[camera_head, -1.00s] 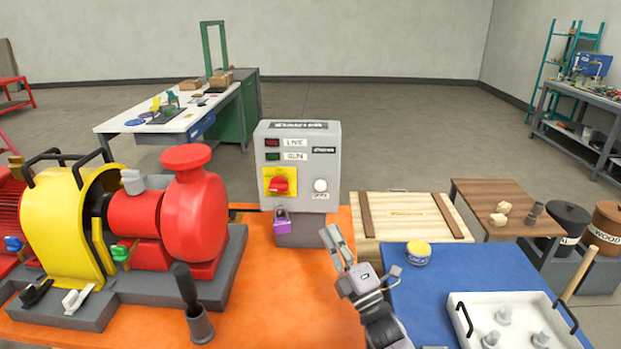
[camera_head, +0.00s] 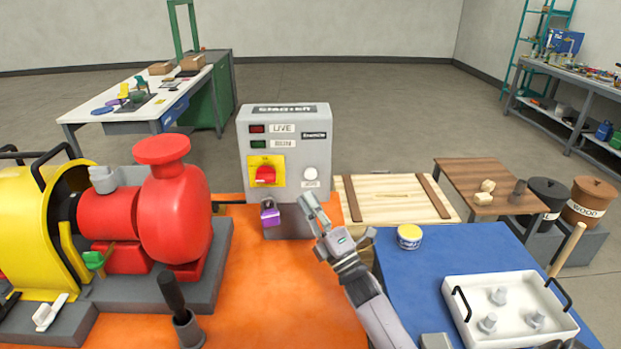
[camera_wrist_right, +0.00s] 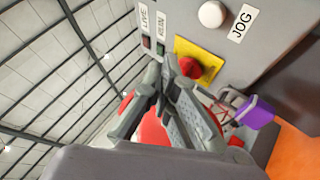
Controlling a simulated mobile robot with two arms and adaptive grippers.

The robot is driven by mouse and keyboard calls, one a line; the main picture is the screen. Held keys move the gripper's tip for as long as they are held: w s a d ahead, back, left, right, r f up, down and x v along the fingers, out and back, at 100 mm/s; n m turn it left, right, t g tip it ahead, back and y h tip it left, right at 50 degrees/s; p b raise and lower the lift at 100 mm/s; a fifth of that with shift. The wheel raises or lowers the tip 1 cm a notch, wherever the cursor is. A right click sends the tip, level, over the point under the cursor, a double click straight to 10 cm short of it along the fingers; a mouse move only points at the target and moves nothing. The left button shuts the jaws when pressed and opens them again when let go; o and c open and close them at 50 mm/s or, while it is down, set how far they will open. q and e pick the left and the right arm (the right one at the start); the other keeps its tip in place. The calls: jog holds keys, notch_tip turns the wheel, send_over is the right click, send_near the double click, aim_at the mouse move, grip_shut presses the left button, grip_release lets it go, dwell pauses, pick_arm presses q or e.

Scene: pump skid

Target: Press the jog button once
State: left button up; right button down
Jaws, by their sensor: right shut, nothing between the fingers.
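The grey starter box (camera_head: 285,130) stands on the orange bench top. Its white round jog button (camera_head: 310,174) sits at the lower right of its face, with a label below it. In the right wrist view the jog button (camera_wrist_right: 212,14) is at the top, beside the JOG label. My right gripper (camera_head: 307,197) is shut and empty, its fingertips just below the button in the head view. They look apart from the button; the exact gap is hard to tell. In the right wrist view the shut fingers (camera_wrist_right: 168,75) point up toward the box face. My left gripper is not in view.
A red rotary switch (camera_head: 265,174) on a yellow plate is left of the button. A purple padlock (camera_head: 270,215) hangs below it. The red pump (camera_head: 172,210) stands left, a wooden crate (camera_head: 395,198) right. A yellow tin (camera_head: 409,237) is on the blue mat (camera_head: 420,275).

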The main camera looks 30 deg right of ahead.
aim_at(311, 174)
jog(key=w+d+b, duration=0.2)
jog(key=w+d, duration=0.1)
jog(key=w, duration=0.2)
jog(key=shift+w+b, duration=0.15)
jog(key=shift+b, duration=0.25)
dwell(0.7)
jog(key=shift+d, duration=0.1)
jog(key=shift+w+d+b, duration=0.2)
jog(key=shift+w+b, duration=0.15)
dwell(0.4)
jog(key=shift+w+d+b, duration=0.25)
jog(key=shift+w+b, duration=0.15)
dwell(0.6)
jog(key=shift+s, duration=0.1)
jog(key=shift+s+a+p, duration=0.4)
jog(key=shift+s+a, duration=0.1)
jog(key=shift+s, duration=0.2)
